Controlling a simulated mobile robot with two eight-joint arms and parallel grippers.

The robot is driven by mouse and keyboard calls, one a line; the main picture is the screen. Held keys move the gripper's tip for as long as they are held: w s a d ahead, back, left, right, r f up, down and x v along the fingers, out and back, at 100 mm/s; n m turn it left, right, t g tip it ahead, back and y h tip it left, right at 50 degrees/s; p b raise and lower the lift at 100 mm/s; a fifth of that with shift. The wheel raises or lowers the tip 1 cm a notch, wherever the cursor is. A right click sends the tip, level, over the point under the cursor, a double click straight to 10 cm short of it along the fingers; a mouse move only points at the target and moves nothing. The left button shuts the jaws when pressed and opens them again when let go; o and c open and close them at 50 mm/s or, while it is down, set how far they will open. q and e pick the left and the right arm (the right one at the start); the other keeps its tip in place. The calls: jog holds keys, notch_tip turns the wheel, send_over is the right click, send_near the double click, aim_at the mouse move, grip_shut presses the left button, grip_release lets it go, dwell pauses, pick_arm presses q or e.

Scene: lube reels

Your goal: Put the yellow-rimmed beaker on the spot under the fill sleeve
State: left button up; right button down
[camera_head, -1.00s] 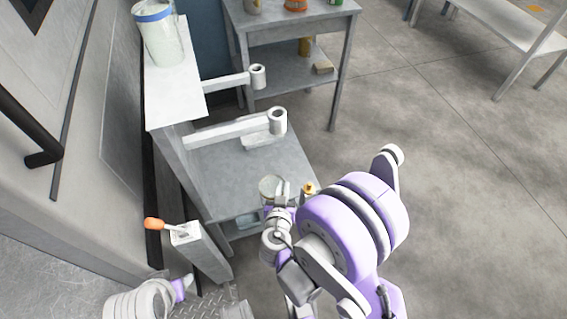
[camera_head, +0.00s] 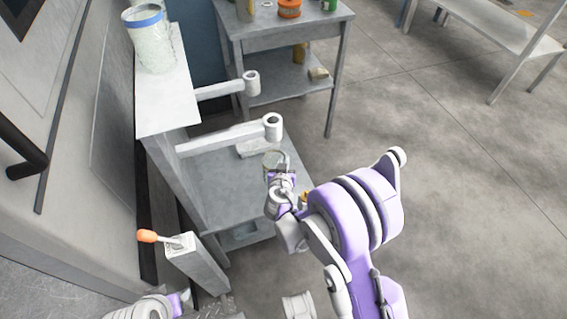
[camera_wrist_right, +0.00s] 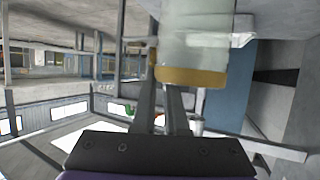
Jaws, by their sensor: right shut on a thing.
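The yellow-rimmed beaker (camera_head: 273,160) is a small clear cup in the head view, just in front of the nearer sleeve. My right gripper (camera_head: 281,176) is shut on it and partly hides it. In the right wrist view the beaker (camera_wrist_right: 193,45) shows its yellow band, with the gripper fingers (camera_wrist_right: 166,75) against it. The nearer sleeve (camera_head: 273,125) is a white ring on an arm, above a pale pad (camera_head: 252,148) on the grey shelf (camera_head: 222,180). A second sleeve (camera_head: 251,80) is farther back. My left gripper (camera_head: 180,300) shows only partly at the lower left.
A large blue-rimmed jar (camera_head: 150,45) stands on the white upper ledge (camera_head: 165,100). A white spool (camera_head: 298,306) lies on the floor.

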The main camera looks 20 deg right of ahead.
jog(key=shift+f, duration=0.3)
jog(key=c, duration=0.9)
grip_release()
